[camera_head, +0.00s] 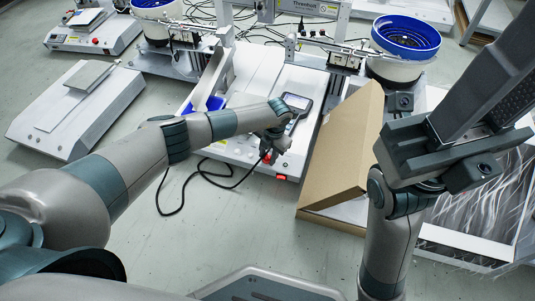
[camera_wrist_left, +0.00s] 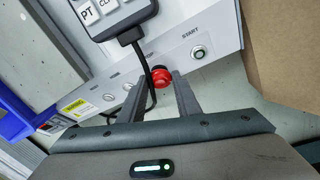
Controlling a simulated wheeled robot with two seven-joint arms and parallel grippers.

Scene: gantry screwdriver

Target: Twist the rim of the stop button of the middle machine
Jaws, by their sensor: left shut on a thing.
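The middle machine (camera_head: 312,108) is a white bench unit. Its red stop button (camera_head: 266,158) is on its sloped front panel, and the button (camera_wrist_left: 161,77) also shows in the left wrist view. My left gripper (camera_head: 270,150) is at this panel. In the left wrist view, its two fingers (camera_wrist_left: 162,82) stand on either side of the red button, shut on its rim. The fingers hide part of the button's sides. My right arm is raised at the right of the head view, and whether its jaws are open does not show.
A handheld pendant (camera_head: 297,103) lies on the machine close to my left gripper, its black cable looping to the floor. A cardboard box (camera_head: 345,150) stands close on the right. Another machine (camera_head: 75,110) is at left.

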